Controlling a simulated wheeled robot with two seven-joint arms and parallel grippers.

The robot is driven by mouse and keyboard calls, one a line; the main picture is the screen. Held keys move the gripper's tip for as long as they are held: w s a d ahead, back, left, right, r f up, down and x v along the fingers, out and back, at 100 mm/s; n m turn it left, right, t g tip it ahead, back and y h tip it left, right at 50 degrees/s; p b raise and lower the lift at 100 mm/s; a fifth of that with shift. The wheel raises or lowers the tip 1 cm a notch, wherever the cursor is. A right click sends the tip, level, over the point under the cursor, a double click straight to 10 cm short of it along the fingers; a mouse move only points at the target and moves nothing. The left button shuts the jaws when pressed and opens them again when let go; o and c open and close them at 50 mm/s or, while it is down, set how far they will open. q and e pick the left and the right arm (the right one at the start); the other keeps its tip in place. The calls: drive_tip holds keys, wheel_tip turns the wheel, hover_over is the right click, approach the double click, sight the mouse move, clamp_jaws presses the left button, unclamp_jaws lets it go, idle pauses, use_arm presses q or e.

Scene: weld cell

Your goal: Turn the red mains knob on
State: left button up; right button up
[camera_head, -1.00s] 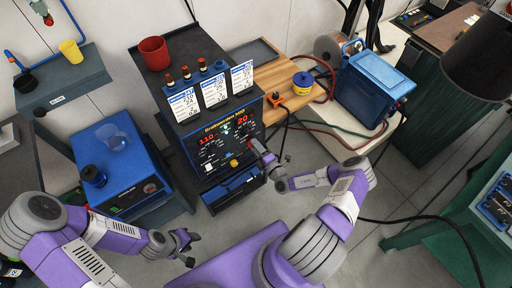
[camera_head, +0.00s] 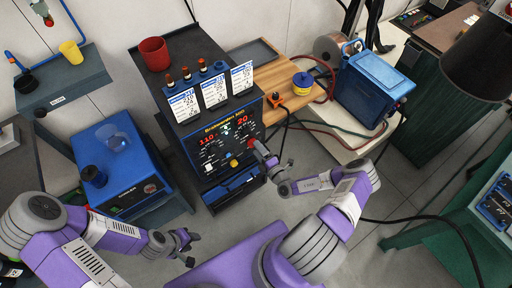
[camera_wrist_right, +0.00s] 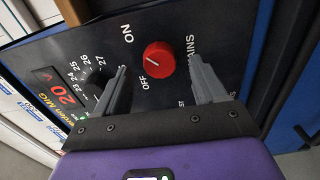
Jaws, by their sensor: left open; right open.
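The red mains knob (camera_wrist_right: 160,57) is on the dark front panel of the welder (camera_head: 222,135). In the right wrist view it lies between and beyond the fingertips of my right gripper (camera_wrist_right: 158,64), with ON printed to its upper left and OFF just below. The knob also shows in the head view (camera_head: 251,143), beside a fingertip of my right gripper (camera_head: 273,154). My right gripper is open; contact is not visible. My left gripper (camera_head: 192,246) is open and empty, low in front of the welder.
A blue cooler unit (camera_head: 123,168) stands left of the welder. Cables run along the welder's right side. The welder's top holds a red cup (camera_head: 153,52) and white cards.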

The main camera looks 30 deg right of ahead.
drive_tip(key=s, duration=0.5)
drive_tip(key=shift+s+d+p, duration=0.25)
drive_tip(key=shift+p, duration=0.05)
